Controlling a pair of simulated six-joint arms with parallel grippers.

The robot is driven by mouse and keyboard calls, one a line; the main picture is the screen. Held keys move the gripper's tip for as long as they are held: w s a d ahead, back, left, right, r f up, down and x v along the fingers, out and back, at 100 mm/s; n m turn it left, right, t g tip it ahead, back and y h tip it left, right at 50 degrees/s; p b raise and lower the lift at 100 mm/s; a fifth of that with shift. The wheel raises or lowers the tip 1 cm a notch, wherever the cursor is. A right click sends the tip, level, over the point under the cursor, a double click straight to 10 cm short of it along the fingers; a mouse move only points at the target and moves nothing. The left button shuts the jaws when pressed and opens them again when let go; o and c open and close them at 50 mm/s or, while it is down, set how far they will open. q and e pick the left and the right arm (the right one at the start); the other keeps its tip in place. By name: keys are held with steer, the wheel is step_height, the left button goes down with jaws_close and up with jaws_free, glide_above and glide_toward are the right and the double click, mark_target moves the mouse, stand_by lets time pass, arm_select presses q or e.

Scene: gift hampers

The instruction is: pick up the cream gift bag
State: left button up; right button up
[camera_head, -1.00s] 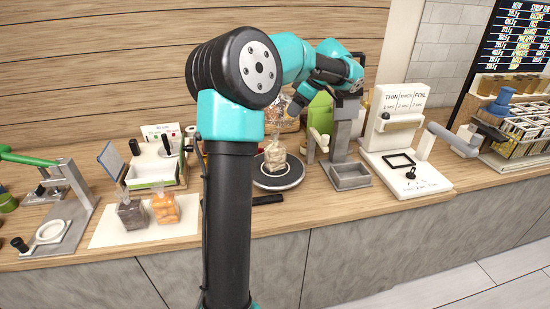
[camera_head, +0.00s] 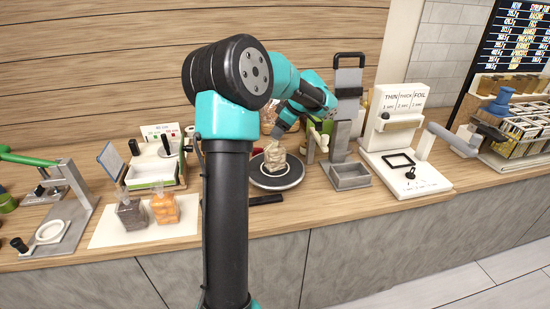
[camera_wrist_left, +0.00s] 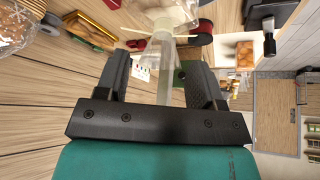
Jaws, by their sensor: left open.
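The cream gift bag (camera_head: 275,160) stands on a round dark turntable (camera_head: 262,181) in the head view. My left gripper (camera_head: 279,132) is just above the top of the bag, its fingertips small and partly hidden there. In the left wrist view the left gripper (camera_wrist_left: 158,62) is open, with a pale translucent strip, apparently the bag's gathered top (camera_wrist_left: 164,72), between its fingers. The pale body of the bag (camera_wrist_left: 163,18) shows beyond the fingertips. I cannot tell whether the fingers touch it. My right gripper is not in view.
A grey stand with a tray (camera_head: 349,176) and a white sealing machine (camera_head: 405,175) are close on the right. A dark bag (camera_head: 131,214) and an orange bag (camera_head: 164,208) stand on a white mat (camera_head: 105,233) at left. My upright arm link hides part of the counter.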

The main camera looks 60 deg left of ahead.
mark_target(275, 157)
arm_select(q)
steer(key=shift+x, duration=2.6)
steer(key=shift+s+a+r, duration=0.1)
steer(key=shift+s, duration=0.05)
jaws_close()
